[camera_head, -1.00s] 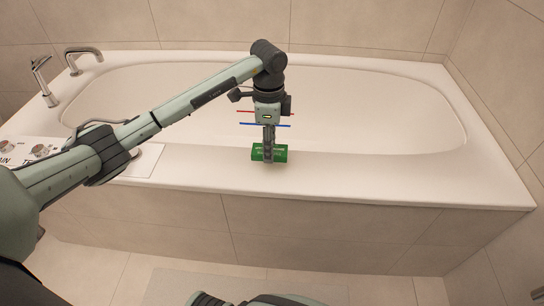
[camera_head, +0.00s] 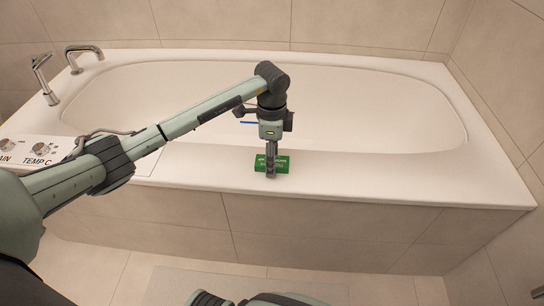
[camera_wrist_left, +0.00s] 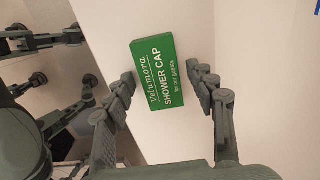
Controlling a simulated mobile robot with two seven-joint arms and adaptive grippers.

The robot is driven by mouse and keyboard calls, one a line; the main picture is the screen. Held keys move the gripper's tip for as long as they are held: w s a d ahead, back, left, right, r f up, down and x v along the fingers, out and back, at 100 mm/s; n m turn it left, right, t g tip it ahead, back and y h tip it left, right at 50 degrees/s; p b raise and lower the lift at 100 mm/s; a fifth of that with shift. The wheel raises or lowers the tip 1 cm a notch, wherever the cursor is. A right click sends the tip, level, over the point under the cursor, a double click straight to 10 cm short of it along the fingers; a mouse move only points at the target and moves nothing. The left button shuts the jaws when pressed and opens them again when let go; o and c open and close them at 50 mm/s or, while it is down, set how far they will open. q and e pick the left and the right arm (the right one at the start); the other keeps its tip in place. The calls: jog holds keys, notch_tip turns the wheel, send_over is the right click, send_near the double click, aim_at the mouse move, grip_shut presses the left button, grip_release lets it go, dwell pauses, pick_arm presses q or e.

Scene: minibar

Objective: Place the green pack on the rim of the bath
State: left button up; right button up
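The green pack (camera_head: 283,161), a flat box lettered "SHOWER CAP", lies on the front rim of the bath (camera_head: 380,178), face up. My left gripper (camera_head: 271,172) is directly above it, pointing down, and its fingers cover part of the pack. In the left wrist view the pack (camera_wrist_left: 160,75) sits between the spread fingertips of my left gripper (camera_wrist_left: 162,75). A gap shows between the pack and the right finger; the left finger is very close to its edge, and I cannot tell whether it touches.
A control panel with knobs (camera_head: 40,150) is at the left of the rim, and a tap (camera_head: 84,56) stands at the back left. The rim right of the pack is clear.

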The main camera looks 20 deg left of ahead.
pick_arm(q)
notch_tip(320, 180, up, 12)
jog(key=shift+r, duration=0.2)
dwell(0.5)
